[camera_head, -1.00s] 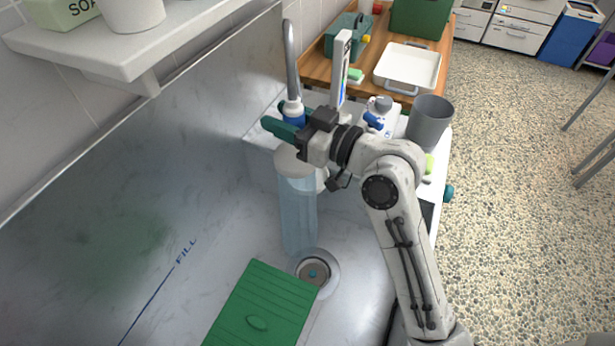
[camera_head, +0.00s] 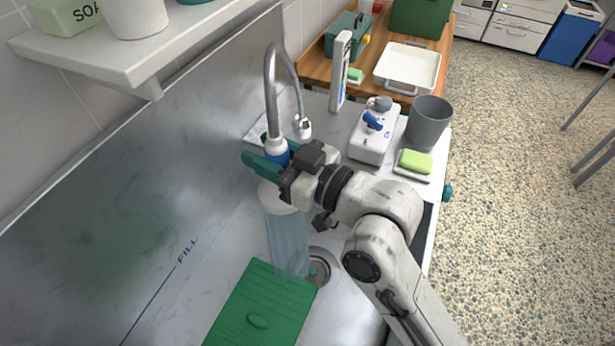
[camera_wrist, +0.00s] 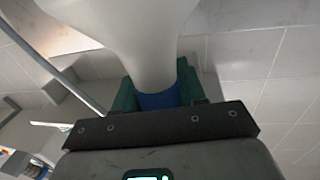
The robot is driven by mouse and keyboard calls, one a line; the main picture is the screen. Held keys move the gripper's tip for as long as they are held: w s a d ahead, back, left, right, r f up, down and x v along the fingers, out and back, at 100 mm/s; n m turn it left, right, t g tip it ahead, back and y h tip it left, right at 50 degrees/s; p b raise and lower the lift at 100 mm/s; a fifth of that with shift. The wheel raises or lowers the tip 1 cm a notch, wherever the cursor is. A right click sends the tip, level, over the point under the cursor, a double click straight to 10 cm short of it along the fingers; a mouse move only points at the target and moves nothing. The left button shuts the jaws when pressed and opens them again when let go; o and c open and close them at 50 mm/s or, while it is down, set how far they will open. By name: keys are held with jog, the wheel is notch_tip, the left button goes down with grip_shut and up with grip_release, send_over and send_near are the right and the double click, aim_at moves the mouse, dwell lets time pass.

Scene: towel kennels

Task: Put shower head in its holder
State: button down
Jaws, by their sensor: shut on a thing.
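My gripper (camera_head: 270,162) is shut with its teal fingers around the blue collar (camera_head: 276,153) of the shower head (camera_head: 281,198). The white head faces down above the metal tub, and a pale blue translucent column, seemingly water, runs from it to the tub floor. A grey hose (camera_head: 271,90) arches up from the handle and down to a white fitting behind. In the wrist view, the white shower head (camera_wrist: 150,40) and its blue band sit between the green fingers. I cannot tell for sure which part is the holder; a white unit (camera_head: 369,146) with a blue lever stands to the right.
A green ribbed board (camera_head: 262,312) lies in the tub near the drain (camera_head: 319,270). A grey cup (camera_head: 429,122) and a green sponge (camera_head: 416,160) are at right. A tall white post (camera_head: 340,70) stands behind. A shelf (camera_head: 150,50) juts out at upper left.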

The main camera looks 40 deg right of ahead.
jog(key=s+a+p, duration=0.2)
jog(key=s+a, duration=0.4)
jog(key=a, duration=0.5)
jog(key=shift+s+a, duration=0.2)
jog(key=shift+r, duration=0.1)
jog(key=s+a, duration=0.7)
jog(key=a, duration=0.5)
jog(key=shift+a, duration=0.35)
